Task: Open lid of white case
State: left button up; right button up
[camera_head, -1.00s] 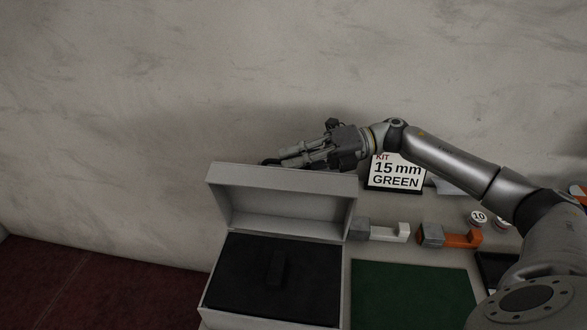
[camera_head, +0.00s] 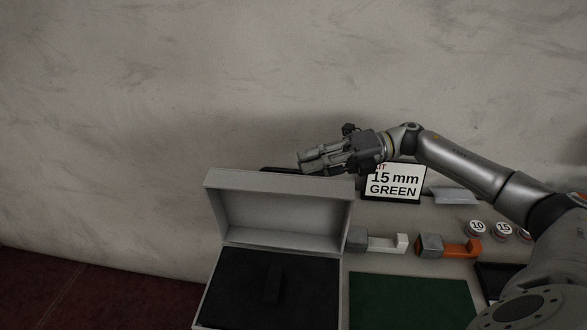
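The white case (camera_head: 232,243) stands at the lower middle of the head view. Its lid (camera_head: 280,207) is up, tilted back past upright, and its dark inside (camera_head: 240,285) shows with a small dark block-like shape in it. My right gripper (camera_head: 308,162) is above and behind the lid's right part, coming in from the right. Its fingers point left and appear close together; nothing is seen between them, and how far apart they are is not clear. Whether it touches the lid cannot be told. My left gripper is not in view.
Right of the case lie a green mat (camera_head: 410,300), a grey-and-white piece (camera_head: 385,242), a grey-and-orange piece (camera_head: 448,246) and round parts marked 10 (camera_head: 478,227) and 15 (camera_head: 504,229). A sign (camera_head: 395,184) reads "15 mm GREEN". A wall is behind.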

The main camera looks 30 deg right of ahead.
jog(key=v, duration=0.7)
jog(key=shift+c, duration=0.3)
